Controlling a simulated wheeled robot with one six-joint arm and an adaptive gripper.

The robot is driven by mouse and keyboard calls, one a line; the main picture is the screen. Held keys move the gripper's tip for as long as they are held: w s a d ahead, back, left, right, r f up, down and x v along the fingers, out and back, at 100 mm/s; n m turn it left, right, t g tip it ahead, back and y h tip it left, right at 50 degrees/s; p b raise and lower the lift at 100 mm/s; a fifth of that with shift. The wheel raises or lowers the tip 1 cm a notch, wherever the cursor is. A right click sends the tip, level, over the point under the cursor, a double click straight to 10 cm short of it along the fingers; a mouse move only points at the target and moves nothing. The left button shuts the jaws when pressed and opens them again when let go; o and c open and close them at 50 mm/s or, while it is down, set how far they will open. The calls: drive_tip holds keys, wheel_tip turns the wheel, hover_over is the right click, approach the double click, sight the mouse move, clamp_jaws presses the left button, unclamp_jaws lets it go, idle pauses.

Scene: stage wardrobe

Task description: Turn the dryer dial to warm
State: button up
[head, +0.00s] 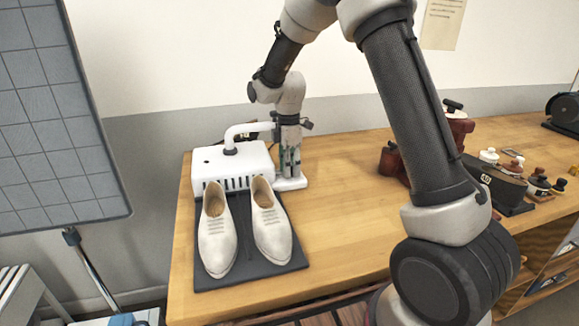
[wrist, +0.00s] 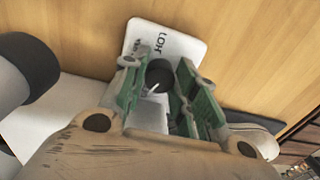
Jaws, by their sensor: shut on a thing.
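The white dryer (head: 232,166) stands on the wooden bench at the left, with a bent white pipe on top. A white dial plate (head: 291,184) lies at its right; it also shows in the wrist view (wrist: 183,45), with upside-down lettering that seems to read HOT. The round black dial (wrist: 159,74) is on that plate, with a thin white mark toward its lower left in the picture. My gripper (head: 290,172) points down over the plate, shut on the dial, with one green-lined finger on each side. Other plate lettering is hidden by my gripper.
A pair of off-white shoes (head: 271,228) stands on a dark mat (head: 250,272) in front of the dryer. A gridded grey panel (head: 60,120) is at the left. Dark irons and small-handled items (head: 487,184) are at the right. The middle of the bench (head: 345,220) is clear.

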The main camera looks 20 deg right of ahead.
drive_tip(key=m, duration=1.3)
drive_tip(key=shift+s+m+y, duration=0.1)
drive_tip(key=shift+m+y, duration=0.2)
drive_tip(key=shift+m+t, duration=0.3)
drive_tip(key=shift+m, duration=1.8)
drive_tip(key=o, duration=1)
drive_tip(key=shift+r, duration=0.1)
